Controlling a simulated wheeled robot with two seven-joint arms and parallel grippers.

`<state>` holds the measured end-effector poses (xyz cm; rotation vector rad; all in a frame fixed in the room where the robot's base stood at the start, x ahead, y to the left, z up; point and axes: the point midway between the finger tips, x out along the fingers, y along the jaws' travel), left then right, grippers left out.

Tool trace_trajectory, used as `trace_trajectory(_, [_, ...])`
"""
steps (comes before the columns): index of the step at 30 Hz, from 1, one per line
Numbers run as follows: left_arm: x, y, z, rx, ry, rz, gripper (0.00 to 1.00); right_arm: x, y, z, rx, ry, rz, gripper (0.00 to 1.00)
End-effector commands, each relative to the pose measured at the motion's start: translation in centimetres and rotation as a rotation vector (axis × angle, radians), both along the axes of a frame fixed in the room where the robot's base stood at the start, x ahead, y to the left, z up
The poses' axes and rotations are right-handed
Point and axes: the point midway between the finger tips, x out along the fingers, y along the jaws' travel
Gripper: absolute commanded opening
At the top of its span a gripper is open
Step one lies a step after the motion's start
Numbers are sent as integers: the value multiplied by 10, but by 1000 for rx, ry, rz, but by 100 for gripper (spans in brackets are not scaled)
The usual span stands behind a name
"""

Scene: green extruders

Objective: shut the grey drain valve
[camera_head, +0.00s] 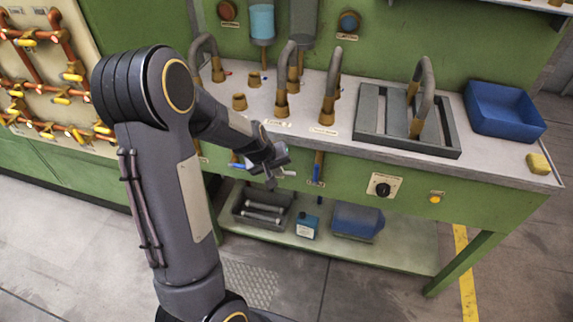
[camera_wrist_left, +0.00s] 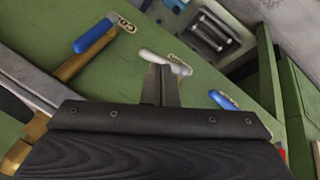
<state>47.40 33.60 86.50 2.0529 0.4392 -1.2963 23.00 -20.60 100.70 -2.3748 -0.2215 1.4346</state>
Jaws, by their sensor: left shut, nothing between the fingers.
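The grey drain valve's handle (camera_wrist_left: 150,56) is a pale grey lever on the green front panel, with a small label beside it. In the head view a pale part of it (camera_head: 288,173) shows just right of my left gripper. My left gripper (camera_head: 270,176) is in front of the panel, below the worktop edge. In the wrist view its fingers (camera_wrist_left: 161,84) are closed together and empty. Their tips overlap the middle of the grey handle in the picture; I cannot tell whether they touch it. The gripper hides part of the valve. My right gripper is out of view.
Blue-handled valves flank it, one at left (camera_wrist_left: 95,36) and one at right (camera_wrist_left: 222,100). A black dial (camera_head: 382,189) is farther right on the panel. Above is the worktop (camera_head: 480,167) with curved spouts. The shelf below holds a grey tray (camera_head: 240,212) and a blue bin (camera_head: 357,222).

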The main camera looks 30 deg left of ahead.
Motion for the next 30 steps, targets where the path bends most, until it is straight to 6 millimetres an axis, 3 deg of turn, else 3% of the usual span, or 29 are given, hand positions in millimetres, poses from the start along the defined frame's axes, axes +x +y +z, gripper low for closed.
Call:
trace_trajectory(6, [-11, -30, 38, 0, -4, -8, 0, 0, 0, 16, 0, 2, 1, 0])
trace_trajectory(12, [-19, -47, 58, 0, -2, -6, 0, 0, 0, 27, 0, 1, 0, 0])
trace_trajectory(30, [-22, -53, 63, -1, 0, -2, 0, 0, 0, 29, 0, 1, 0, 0])
